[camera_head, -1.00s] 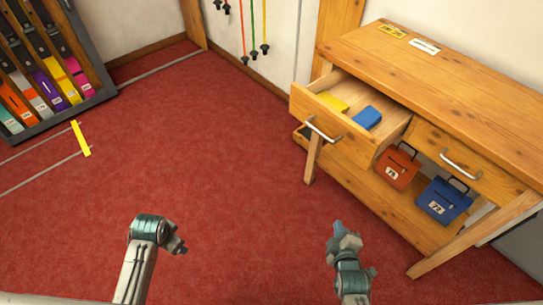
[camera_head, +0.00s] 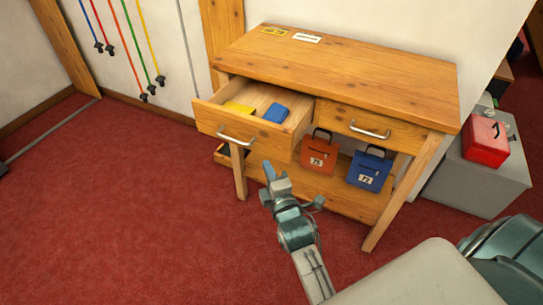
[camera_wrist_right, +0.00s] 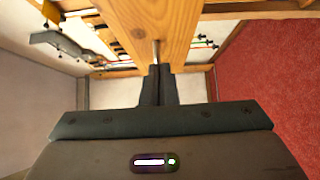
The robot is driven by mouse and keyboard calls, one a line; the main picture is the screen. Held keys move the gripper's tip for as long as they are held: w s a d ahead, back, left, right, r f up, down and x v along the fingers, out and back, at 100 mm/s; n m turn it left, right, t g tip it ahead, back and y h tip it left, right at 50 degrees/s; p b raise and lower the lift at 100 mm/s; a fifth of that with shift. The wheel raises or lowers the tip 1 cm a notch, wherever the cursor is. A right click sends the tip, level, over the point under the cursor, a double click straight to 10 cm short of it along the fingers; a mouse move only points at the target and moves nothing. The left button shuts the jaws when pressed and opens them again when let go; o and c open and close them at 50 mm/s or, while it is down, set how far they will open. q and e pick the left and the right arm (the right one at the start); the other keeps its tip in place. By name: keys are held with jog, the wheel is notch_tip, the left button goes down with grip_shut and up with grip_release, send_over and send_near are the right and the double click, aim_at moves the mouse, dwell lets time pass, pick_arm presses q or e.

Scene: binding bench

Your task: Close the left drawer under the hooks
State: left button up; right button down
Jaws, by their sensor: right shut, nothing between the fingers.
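The left drawer (camera_head: 224,122) of the wooden bench (camera_head: 340,68) stands pulled out, with a metal handle (camera_head: 236,139) on its front. A yellow item (camera_head: 238,107) and a blue item (camera_head: 275,113) lie inside. My right gripper (camera_head: 268,170) is below and to the right of the handle in the head view, in front of the drawer. In the right wrist view its fingers (camera_wrist_right: 158,72) are shut and empty, pointing at a wooden surface with a thin metal part at the tips. I cannot tell whether they touch. My left gripper is not in view.
The right drawer (camera_head: 372,122) is shut. A red bag (camera_head: 319,156) and a blue bag (camera_head: 368,171) sit on the shelf below. Coloured cords with dark hooks (camera_head: 148,97) hang at left. A red box (camera_head: 484,140) stands on a grey cabinet (camera_head: 480,185) at right. Red carpet (camera_head: 120,200) is open at left.

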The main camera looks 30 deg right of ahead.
aim_at(269, 144)
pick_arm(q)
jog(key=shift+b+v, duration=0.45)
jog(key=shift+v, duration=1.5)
pick_arm(e)
jog(key=shift+w+d, duration=0.6)
jog(key=shift+w, duration=0.3)
jog(key=shift+w+d, duration=0.55)
jog(key=shift+w, duration=0.3)
jog(key=shift+w+d, duration=0.6)
jog(key=shift+w, duration=0.3)
jog(key=shift+d, duration=0.1)
